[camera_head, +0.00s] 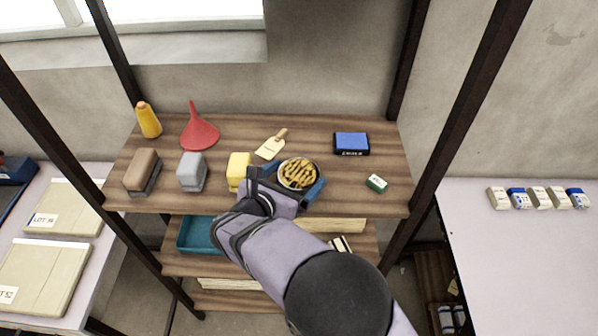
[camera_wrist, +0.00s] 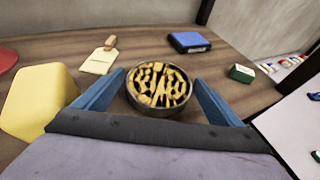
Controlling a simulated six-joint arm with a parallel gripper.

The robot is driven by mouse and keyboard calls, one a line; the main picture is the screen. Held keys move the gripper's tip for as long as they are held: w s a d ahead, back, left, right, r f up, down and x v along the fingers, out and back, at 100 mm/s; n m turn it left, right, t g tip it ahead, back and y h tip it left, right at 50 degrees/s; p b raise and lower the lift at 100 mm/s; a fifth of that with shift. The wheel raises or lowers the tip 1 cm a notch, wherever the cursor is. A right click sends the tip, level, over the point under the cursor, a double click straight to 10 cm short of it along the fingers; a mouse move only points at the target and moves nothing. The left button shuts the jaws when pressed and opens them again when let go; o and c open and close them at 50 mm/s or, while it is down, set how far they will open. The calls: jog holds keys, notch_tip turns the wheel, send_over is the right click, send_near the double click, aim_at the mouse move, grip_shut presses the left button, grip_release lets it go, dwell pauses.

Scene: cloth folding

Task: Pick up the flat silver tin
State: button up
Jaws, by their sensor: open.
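The flat silver tin (camera_head: 281,171) is round, shallow and open-topped, filled with yellow-brown pieces. It sits near the front of the wooden top shelf. It also shows at the centre of the wrist view (camera_wrist: 157,112). My gripper (camera_head: 293,181) is open, its two blue fingers on the left and right of the tin. In the wrist view the gripper (camera_wrist: 160,80) has a visible gap between each finger and the tin. Whether the fingers are down at the tin's height is hard to tell.
A yellow block (camera_head: 238,170) stands close left of my gripper. A blue box (camera_head: 351,143) and a small green block (camera_head: 376,183) are to the right. A grey block (camera_head: 191,173), red funnel (camera_head: 199,133) and yellow bottle (camera_head: 148,121) stand further left.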

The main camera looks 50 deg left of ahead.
aim_at(295, 179)
jog(key=c, duration=1)
jog(key=shift+c, duration=0.2)
jog(key=shift+r, duration=0.15)
notch_tip(295, 179, up, 10)
jog(key=b, duration=0.3)
